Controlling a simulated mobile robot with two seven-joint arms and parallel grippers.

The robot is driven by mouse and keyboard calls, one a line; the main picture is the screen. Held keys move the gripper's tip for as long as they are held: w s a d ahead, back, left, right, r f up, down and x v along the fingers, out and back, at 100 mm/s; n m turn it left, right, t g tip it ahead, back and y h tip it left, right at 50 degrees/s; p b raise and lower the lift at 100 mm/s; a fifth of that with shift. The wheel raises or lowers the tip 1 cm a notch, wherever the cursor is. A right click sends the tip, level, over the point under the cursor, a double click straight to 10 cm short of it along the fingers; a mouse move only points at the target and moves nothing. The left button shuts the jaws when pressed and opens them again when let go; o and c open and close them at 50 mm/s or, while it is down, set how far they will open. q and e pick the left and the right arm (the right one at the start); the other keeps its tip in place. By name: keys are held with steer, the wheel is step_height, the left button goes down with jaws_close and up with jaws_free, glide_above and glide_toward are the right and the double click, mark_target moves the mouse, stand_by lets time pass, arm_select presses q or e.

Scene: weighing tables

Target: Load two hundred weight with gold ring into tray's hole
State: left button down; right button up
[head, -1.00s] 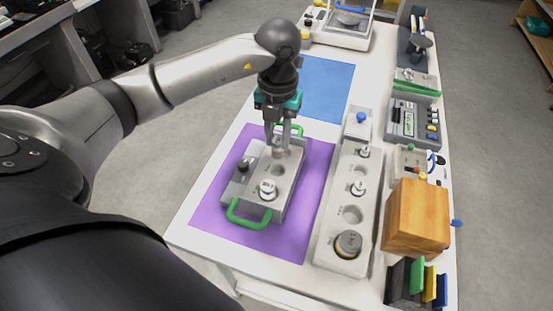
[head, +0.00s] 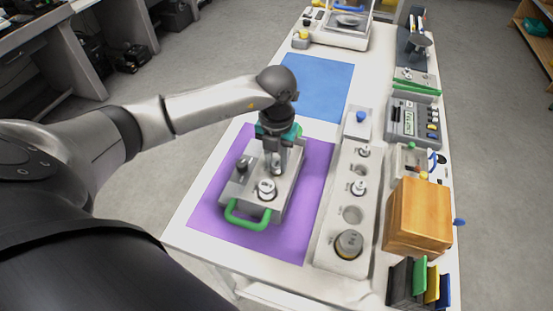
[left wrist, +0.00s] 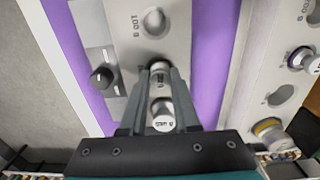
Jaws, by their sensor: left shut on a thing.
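The grey tray (head: 243,205) with green handles lies on the purple mat (head: 300,235). My left gripper (head: 277,165) points down over the tray's middle, shut on a small metal weight (left wrist: 158,70). The weight is upright at the tray, between the fingertips. Its lower part is hidden, so I cannot tell whether it is fully seated or whether it has a gold ring. Another weight (head: 266,188) stands in the tray nearer the green front handle; it also shows in the left wrist view (left wrist: 163,117). A tray hole (left wrist: 152,20) marked 100 g is empty. My right gripper is not in view.
A long grey weight holder (head: 335,225) stands right of the mat, with an empty hole (head: 352,214) and a large gold-ringed weight (head: 348,243). A wooden box (head: 418,215) is further right. The blue mat (head: 322,85) behind is clear.

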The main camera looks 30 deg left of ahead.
mark_target(277, 163)
arm_select(q)
steer(key=c, duration=0.6)
jaws_free()
steer(key=shift+c, duration=0.2)
steer(key=shift+r, duration=0.35)
step_height(277, 163, up, 12)
steer(key=p, duration=0.1)
steer(key=shift+f+p, duration=0.2)
steer(key=shift+p, duration=0.15)
